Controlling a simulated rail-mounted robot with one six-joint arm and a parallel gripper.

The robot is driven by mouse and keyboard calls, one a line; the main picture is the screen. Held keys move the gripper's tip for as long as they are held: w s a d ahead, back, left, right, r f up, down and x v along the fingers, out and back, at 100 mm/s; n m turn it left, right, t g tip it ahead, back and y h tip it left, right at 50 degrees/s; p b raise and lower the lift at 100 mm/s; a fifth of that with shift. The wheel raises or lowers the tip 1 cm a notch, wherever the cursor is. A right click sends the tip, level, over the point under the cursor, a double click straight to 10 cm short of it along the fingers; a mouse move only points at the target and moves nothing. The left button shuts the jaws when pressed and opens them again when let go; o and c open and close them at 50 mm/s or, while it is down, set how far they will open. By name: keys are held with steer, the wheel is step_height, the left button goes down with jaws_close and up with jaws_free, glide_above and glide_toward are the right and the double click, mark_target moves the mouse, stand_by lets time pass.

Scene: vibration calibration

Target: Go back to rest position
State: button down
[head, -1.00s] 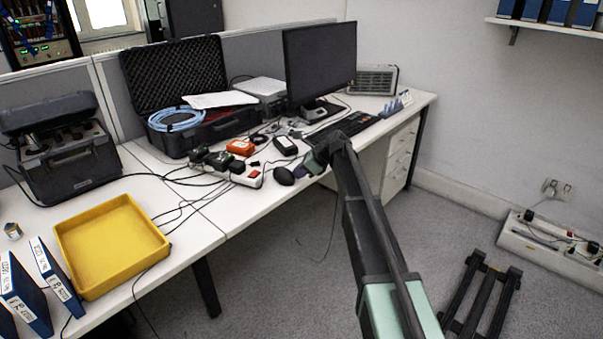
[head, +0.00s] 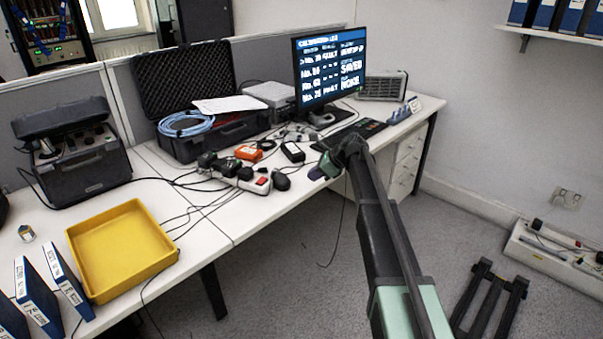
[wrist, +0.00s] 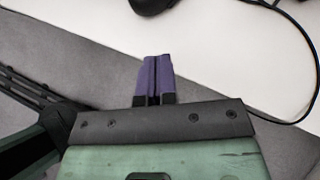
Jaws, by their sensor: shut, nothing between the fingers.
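My gripper (head: 318,173) is at the front edge of the white desk (head: 222,222), just right of the black mouse (head: 281,182). In the wrist view its two purple fingers (wrist: 155,62) are together with nothing between them. They point at the desk edge, with grey floor below and bare white desktop beyond. Part of the mouse (wrist: 150,4) shows at the top, apart from the fingertips. The monitor (head: 329,70) at the back is lit with lines of white text.
A power strip (head: 262,184) with devices and cables lies left of the mouse. The keyboard (head: 356,133) is behind my arm. A yellow tray (head: 122,250) and an open black case (head: 212,141) stand further left. Floor in front of the desk is mostly clear.

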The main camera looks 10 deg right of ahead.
steer(key=p+v, duration=0.3)
steer(key=v, duration=0.3)
steer(key=s+f+n+g+h, duration=0.2)
steer(key=s+n+h, duration=0.2)
steer(key=s+n, duration=1.1)
steer(key=s+f+n+g+h, duration=0.1)
steer(key=s+f+n+h, duration=0.45)
steer(key=s, duration=1.65)
step_height(320, 180, up, 16)
steer(key=s+a+n+y+p, duration=0.1)
steer(key=a+p, duration=0.1)
steer(key=p, duration=1.1)
steer(key=shift+n, duration=0.35)
steer(key=shift+r, duration=0.1)
